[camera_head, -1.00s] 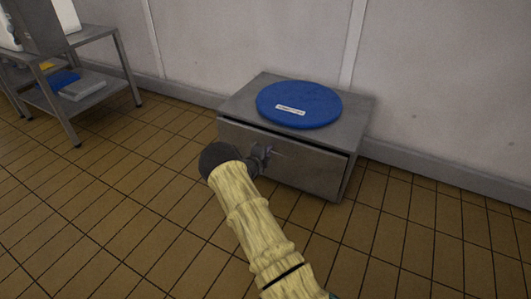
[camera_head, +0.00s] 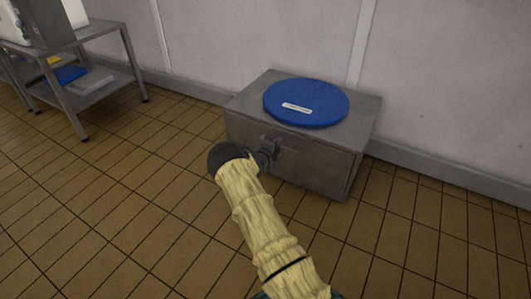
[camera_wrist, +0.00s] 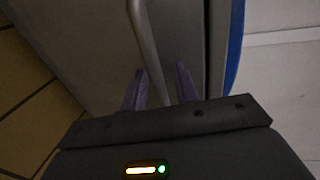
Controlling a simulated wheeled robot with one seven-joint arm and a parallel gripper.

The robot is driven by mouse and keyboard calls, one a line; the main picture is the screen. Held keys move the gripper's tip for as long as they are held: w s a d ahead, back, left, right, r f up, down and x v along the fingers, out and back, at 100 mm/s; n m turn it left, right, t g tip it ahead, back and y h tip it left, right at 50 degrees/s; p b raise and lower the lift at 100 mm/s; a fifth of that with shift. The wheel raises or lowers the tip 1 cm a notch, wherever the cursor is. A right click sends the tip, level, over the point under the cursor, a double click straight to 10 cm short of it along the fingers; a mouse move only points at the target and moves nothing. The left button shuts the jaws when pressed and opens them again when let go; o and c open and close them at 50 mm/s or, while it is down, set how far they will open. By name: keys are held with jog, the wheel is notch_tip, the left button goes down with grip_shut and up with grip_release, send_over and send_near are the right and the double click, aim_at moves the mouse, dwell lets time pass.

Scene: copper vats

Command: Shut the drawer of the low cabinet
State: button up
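The low cabinet (camera_head: 362,112) is a grey metal box against the wall, with one wide drawer. The drawer front (camera_head: 318,165) looks flush with the cabinet body, with no dark gap along its top edge. My gripper (camera_head: 272,146) is at the left part of the drawer front, and my forearm hides the lower left of it. In the wrist view the bar handle (camera_wrist: 148,45) runs down between the two fingers of my gripper (camera_wrist: 160,88). The fingers stand apart, one on each side of the bar, with a small space showing on either side.
A round blue lid (camera_head: 306,103) with a white label lies on top of the cabinet. A metal table (camera_head: 72,95) with a lower shelf stands at the far left. The brown tiled floor (camera_head: 110,200) around the cabinet is clear.

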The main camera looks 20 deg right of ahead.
jog(key=p+v, duration=0.9)
jog(key=v, duration=0.8)
jog(key=shift+a, duration=0.2)
jog(key=shift+w+f, duration=0.1)
